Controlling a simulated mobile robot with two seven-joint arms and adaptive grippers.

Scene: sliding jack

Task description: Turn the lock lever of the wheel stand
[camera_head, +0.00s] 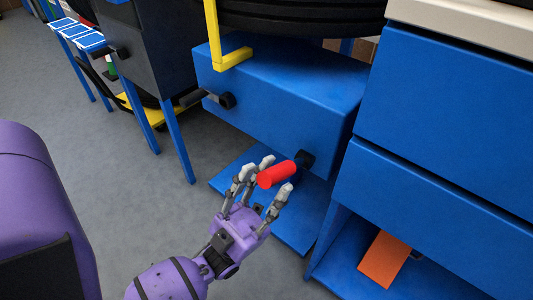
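The wheel stand is a blue box (275,105) with a dark round tyre (300,18) on top. The lock lever is a red cylindrical handle (277,174) on a dark hub (306,158) at the box's lower front. My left gripper (271,177) reaches up from the bottom of the picture. Its grey fingers are spread, with the red handle between them. I cannot tell whether any finger touches the handle. The handle lies tilted, its free end toward the lower left. My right gripper is not in view.
A blue cabinet (440,120) with a pale top stands close on the right, an orange block (384,261) on its low shelf. A yellow bracket (216,45) and a dark knob (227,100) are on the stand. Grey floor (130,200) is open at left.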

